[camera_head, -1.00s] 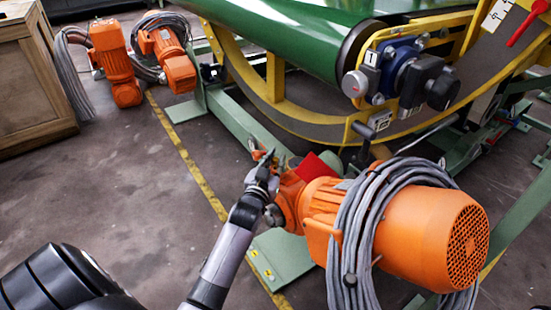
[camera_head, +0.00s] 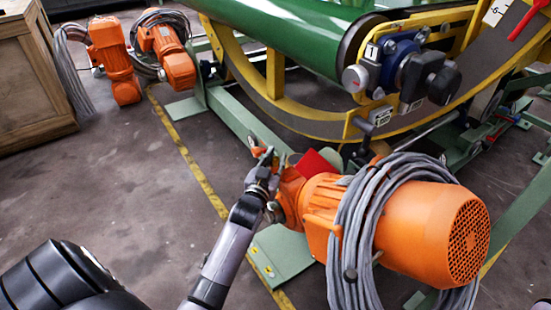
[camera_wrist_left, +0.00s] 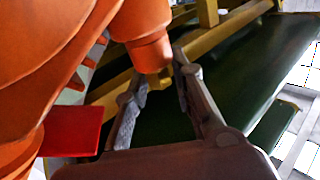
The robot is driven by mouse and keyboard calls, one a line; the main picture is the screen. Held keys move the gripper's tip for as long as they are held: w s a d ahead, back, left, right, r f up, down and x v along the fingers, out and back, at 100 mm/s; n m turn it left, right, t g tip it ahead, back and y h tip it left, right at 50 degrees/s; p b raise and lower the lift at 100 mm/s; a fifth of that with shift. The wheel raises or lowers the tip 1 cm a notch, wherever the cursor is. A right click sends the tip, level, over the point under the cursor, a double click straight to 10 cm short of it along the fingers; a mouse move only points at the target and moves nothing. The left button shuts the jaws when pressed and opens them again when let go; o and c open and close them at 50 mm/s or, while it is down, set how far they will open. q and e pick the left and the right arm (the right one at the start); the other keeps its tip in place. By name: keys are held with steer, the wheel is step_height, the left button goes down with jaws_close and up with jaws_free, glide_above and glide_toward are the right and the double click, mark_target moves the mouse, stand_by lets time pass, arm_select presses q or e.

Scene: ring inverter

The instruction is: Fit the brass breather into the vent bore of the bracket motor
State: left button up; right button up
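The orange motor (camera_head: 425,235) with a grey cable coil lies in the right foreground of the head view. Its orange housing (camera_wrist_left: 60,50) fills the left of the left wrist view, with a round orange boss (camera_wrist_left: 148,48). A small brass piece (camera_wrist_left: 160,82), seemingly the breather, sits at the end of this boss. Its seating depth is hidden. My left gripper (camera_head: 268,158) is at the motor's far left end. In the wrist view, its fingers (camera_wrist_left: 162,88) stand apart on either side of the brass piece, with gaps visible. My right gripper is out of view.
A red plate (camera_wrist_left: 72,130) is close left of my left gripper. A green roller (camera_head: 280,35) and yellow curved frame (camera_head: 300,120) stand behind the motor. Two more orange motors (camera_head: 115,60) (camera_head: 168,55) and a wooden crate (camera_head: 30,85) are back left.

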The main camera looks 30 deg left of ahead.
arm_select(q)
steer(key=shift+o, duration=1.1)
steer(key=shift+f, duration=0.2)
steer(key=shift+s, duration=0.2)
steer(key=v, duration=1.1)
steer(key=shift+s, duration=0.3)
steer(key=shift+d, duration=0.15)
